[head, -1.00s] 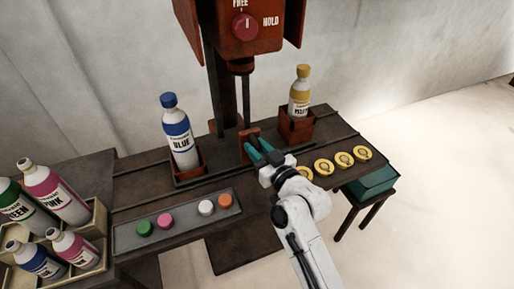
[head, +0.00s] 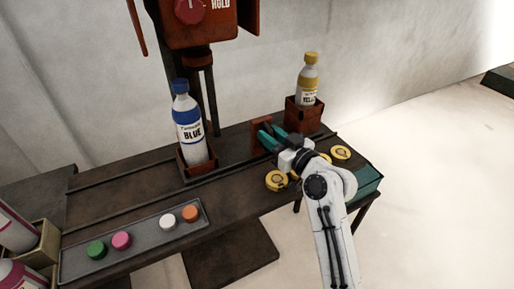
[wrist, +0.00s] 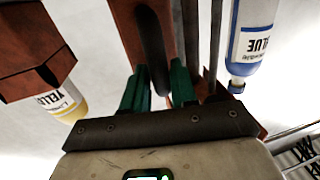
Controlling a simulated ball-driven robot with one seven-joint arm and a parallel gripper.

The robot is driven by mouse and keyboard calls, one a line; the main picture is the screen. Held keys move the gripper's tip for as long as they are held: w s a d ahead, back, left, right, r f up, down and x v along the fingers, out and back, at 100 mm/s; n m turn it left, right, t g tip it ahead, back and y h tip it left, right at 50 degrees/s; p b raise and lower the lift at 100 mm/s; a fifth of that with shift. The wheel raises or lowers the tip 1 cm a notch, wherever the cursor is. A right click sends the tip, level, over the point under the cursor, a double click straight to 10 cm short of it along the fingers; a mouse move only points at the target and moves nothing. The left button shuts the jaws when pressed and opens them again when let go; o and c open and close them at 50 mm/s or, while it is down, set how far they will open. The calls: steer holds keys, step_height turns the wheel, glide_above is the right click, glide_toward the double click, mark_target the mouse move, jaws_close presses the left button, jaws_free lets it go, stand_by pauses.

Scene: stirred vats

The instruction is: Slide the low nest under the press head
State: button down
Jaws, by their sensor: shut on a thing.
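The low nest (head: 198,167) is a short red-brown holder with a blue-labelled bottle (head: 190,132) standing in it. The nest is below the press head (head: 200,57), slightly left of it in the head view; I cannot tell whether they line up exactly. A taller nest (head: 303,116) to the right holds a yellow bottle (head: 308,80). My gripper (head: 268,137) is shut on an upright red-brown handle (head: 261,134) between the two nests. In the wrist view, its green fingers (wrist: 158,85) flank the handle (wrist: 150,40).
A grey tray (head: 75,268) with several coloured caps lies at the front left of the bench. Yellow discs (head: 276,180) lie near my arm, partly hidden. A crate with bottles (head: 40,255) is at the left edge.

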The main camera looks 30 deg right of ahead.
steer(key=shift+d+b, duration=0.9)
steer(key=shift+d, duration=1.5)
steer(key=c, duration=1.1)
jaws_free()
steer(key=shift+d, duration=0.1)
steer(key=s+d, duration=0.2)
steer(key=s, duration=0.8)
steer(key=shift+s+b, duration=0.3)
steer(key=shift+b, duration=0.05)
